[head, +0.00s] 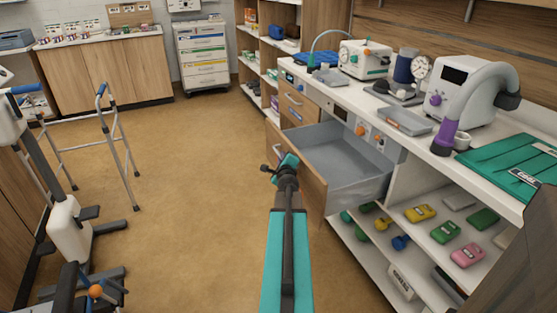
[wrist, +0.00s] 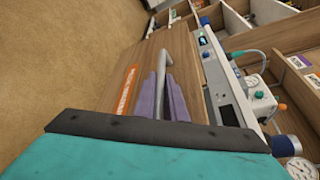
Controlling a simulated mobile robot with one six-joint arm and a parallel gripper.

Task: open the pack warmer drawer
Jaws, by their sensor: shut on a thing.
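The pack warmer drawer (head: 345,165) stands pulled well out of the white-topped counter, its grey bin empty as far as I see. Its wooden front (head: 311,193) faces left, toward my arm. My gripper (head: 283,168) is at that front in the head view. In the wrist view my gripper (wrist: 163,97) has its purple fingers shut on the grey bar handle (wrist: 161,65) of the wooden front. An orange label (wrist: 127,90) is beside the handle; its text is too small to read. In the head view my gripper hides the handle.
A smaller shut drawer (head: 298,104) is beyond the open one. Open shelves with coloured weights (head: 420,213) are on the near side. A walking frame (head: 112,150) stands at left. The brown floor (head: 190,215) between is clear.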

